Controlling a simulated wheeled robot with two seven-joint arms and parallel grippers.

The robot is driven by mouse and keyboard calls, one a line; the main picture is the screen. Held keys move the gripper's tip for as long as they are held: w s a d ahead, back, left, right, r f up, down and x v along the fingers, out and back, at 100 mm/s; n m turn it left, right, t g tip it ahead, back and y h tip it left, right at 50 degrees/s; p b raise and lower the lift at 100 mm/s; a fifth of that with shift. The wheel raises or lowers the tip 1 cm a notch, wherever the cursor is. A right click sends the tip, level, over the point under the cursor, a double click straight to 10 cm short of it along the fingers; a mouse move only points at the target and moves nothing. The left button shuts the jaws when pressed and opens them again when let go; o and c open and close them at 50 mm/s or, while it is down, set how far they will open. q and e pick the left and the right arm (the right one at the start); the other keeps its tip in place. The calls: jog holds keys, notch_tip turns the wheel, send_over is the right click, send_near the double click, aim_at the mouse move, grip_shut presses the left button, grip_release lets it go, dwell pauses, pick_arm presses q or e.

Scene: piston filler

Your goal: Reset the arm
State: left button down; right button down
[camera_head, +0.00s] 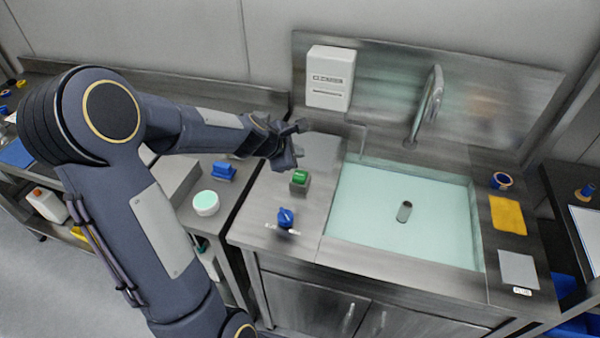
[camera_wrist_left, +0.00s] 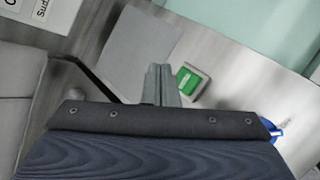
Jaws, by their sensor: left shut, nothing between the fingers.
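My left arm comes in from the left in the head view and reaches over the left part of the sink counter. My left gripper (camera_head: 298,142) is shut and empty, above the counter near a grey flat plate. In the left wrist view its closed fingers (camera_wrist_left: 161,84) point toward the grey plate (camera_wrist_left: 140,45). A green button (camera_head: 300,176) on a grey base is just below the gripper in the head view; it also shows beside the fingertips in the left wrist view (camera_wrist_left: 188,82). A blue knob (camera_head: 286,217) sits nearer the counter's front. My right gripper is not seen.
The sink basin (camera_head: 400,240) with a tall faucet (camera_head: 428,105) lies to the right. A white dispenser (camera_head: 331,78) is on the backsplash. A white jar with a green top (camera_head: 206,203) and a blue object (camera_head: 223,171) stand on the left bench.

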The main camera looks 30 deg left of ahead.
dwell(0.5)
pick_arm(q)
jog(key=s+d+r+m+g+h, duration=0.1)
jog(key=s+d+r+m, duration=0.35)
jog(key=s+m, duration=0.2)
jog(key=s+d+r+m+h, duration=0.1)
jog(key=s+d+r+m, duration=0.2)
jog(key=s+d+m, duration=0.4)
jog(key=s+f+m+g, duration=0.2)
jog(key=s+m, duration=0.7)
jog(key=s, duration=0.5)
jog(key=shift+s+d+f+m, duration=0.2)
jog(key=shift+f+m, duration=0.05)
jog(key=shift+m, duration=0.1)
